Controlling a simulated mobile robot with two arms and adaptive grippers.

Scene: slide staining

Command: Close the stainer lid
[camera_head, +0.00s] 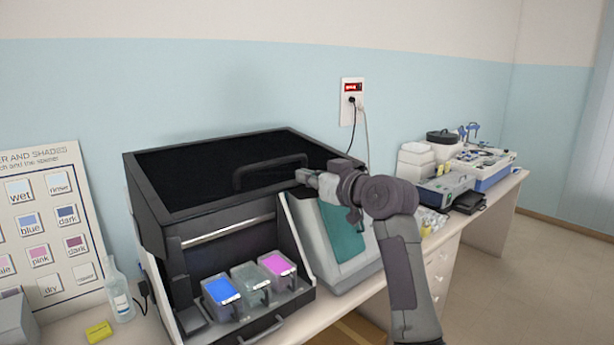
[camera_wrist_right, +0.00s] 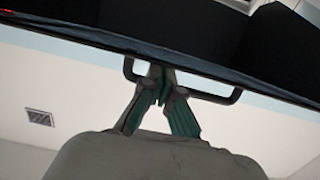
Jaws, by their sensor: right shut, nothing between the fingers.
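The stainer (camera_head: 172,240) stands on the bench against the wall. Its dark lid (camera_head: 135,185) is raised, and the front opening shows below it. A black bar handle (camera_head: 238,182) is on the lid; it also shows in the right wrist view (camera_wrist_right: 232,98). My right gripper (camera_head: 302,176) is at the right end of the handle in the head view. In the right wrist view its fingertips (camera_wrist_right: 160,72) are together near the lid edge, between the handle's two ends; I cannot tell whether they touch it. My left gripper is out of view.
Blue, grey and pink trays (camera_head: 274,264) sit in the stainer's open front. A bottle (camera_head: 119,293), a yellow block (camera_head: 99,332) and a colour chart (camera_head: 50,215) are at left. Other lab devices (camera_head: 446,188) stand farther right along the bench.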

